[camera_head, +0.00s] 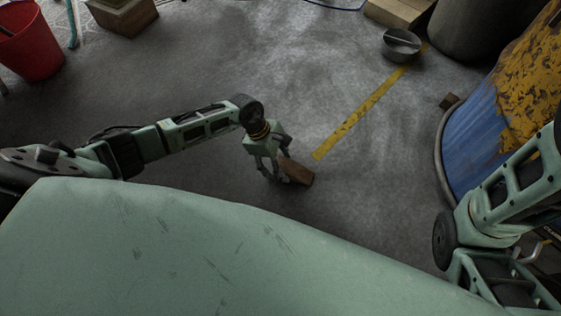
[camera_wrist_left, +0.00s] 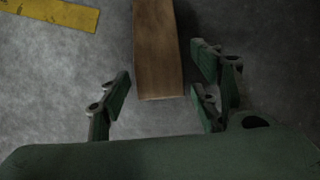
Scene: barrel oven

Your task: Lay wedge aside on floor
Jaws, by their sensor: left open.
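The wedge, a brown wooden block, appears to lie on the grey floor in the head view (camera_head: 298,172). In the left wrist view the wedge (camera_wrist_left: 158,45) runs from the top edge down to its near end between my fingers. My left gripper (camera_head: 278,168) points down at the wedge and is open. In the left wrist view my left gripper (camera_wrist_left: 163,88) has one finger to the left of the wedge and two to the right, with visible gaps on both sides. My right arm shows at the right of the head view, but its gripper is out of frame.
A yellow floor stripe (camera_head: 365,108) runs past the wedge. A metal bowl (camera_head: 401,45), wooden box (camera_head: 122,15) and red bucket (camera_head: 30,45) stand farther back. The middle floor is clear.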

